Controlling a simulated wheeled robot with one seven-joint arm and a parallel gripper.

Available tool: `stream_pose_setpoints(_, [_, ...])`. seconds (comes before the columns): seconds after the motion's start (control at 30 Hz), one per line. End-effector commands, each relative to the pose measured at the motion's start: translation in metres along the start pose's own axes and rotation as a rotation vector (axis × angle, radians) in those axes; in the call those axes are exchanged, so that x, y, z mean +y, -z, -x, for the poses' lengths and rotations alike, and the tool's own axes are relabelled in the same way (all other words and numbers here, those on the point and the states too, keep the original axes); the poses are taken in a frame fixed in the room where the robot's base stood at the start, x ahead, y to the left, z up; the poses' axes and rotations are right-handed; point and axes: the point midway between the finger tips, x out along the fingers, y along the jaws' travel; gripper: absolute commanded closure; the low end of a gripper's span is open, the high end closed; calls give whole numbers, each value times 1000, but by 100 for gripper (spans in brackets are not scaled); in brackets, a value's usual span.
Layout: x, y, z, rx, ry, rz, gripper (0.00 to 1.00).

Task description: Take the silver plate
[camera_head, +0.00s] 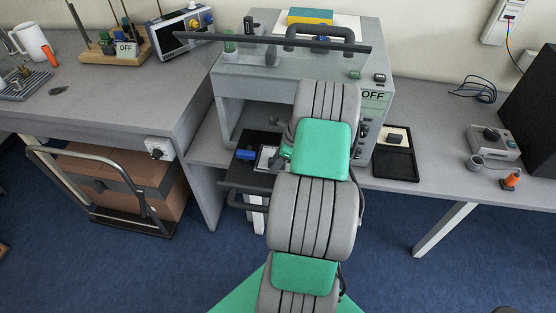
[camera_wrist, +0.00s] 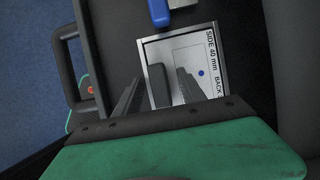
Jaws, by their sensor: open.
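The silver plate (camera_wrist: 172,46) lies flat on a black drawer-like tray in the wrist view. It carries a dark upright block (camera_wrist: 158,84), a blue dot and the printed words "SIDE 40 mm" and "BACK". In the head view a small part of the plate (camera_head: 266,158) shows beside my arm. My gripper (camera_wrist: 160,73) is over the near part of the plate, with its two dark fingers apart on either side of the dark block. I cannot tell whether the fingers touch it. My arm hides much of the tray's right side in the head view.
The black tray (camera_head: 237,177) juts from the grey machine (camera_head: 228,84) and has a bar handle (camera_wrist: 64,62) in front. A blue-handled clamp (camera_wrist: 160,12) sits just beyond the plate. A black open case (camera_head: 394,165) lies on the bench at right. A cart with a box stands at left.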

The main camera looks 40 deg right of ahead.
Motion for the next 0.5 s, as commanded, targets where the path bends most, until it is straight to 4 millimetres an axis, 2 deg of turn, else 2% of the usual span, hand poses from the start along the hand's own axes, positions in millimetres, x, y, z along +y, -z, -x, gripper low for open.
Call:
stream_pose_setpoints(0.1, [0, 0, 0, 0, 0, 0, 53])
stream_pose_setpoints(0.5, [0, 0, 0, 0, 0, 1, 85])
